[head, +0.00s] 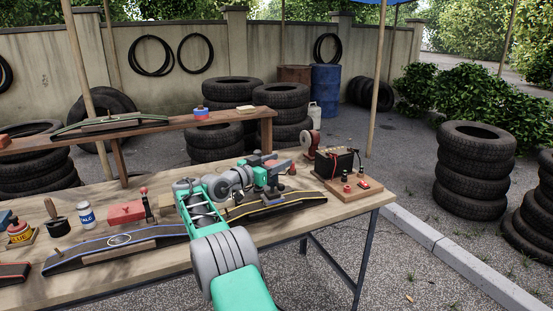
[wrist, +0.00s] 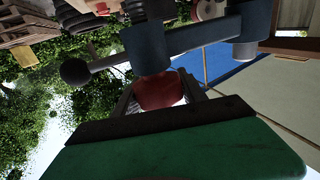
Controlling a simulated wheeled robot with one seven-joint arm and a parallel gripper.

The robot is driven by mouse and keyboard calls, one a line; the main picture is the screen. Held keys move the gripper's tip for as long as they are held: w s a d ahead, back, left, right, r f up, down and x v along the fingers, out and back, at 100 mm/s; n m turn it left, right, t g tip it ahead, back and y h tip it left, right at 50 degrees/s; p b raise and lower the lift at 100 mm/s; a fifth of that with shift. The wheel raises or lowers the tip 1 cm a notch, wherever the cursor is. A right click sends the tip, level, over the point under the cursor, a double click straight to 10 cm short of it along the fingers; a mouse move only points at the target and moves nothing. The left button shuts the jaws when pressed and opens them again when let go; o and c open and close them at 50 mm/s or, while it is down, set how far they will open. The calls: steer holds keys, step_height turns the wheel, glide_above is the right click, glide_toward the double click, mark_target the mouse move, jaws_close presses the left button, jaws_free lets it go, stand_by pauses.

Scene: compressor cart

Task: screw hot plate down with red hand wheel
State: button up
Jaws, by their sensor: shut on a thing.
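My gripper (head: 262,176) is at the grey and teal clamp (head: 280,164) over the black, yellow-lined strip (head: 303,202) on the bench. In the wrist view its jaws (wrist: 160,98) are shut on a red part (wrist: 160,88), which looks like the red hand wheel. Its full outline is hidden by the jaws. A blue-grey post (wrist: 148,50) and a bar with a dark ball end (wrist: 76,72) stand right beyond it. I cannot clearly make out the hot plate; my arm and the clamp cover that spot.
A dark battery (head: 336,163) on a wooden board (head: 367,189) and a red disc (head: 310,142) stand right of the clamp. A raised shelf (head: 210,121) runs behind.

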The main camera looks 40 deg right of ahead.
mark_target(267, 164)
steer(key=shift+g, duration=0.4)
steer(key=o, duration=1.4)
steer(key=a, duration=0.4)
steer(key=shift+a, duration=0.35)
steer(key=a+b, duration=0.3)
steer(key=b, duration=0.4)
steer(key=shift+s+b, duration=0.15)
steer(key=shift+b, duration=0.15)
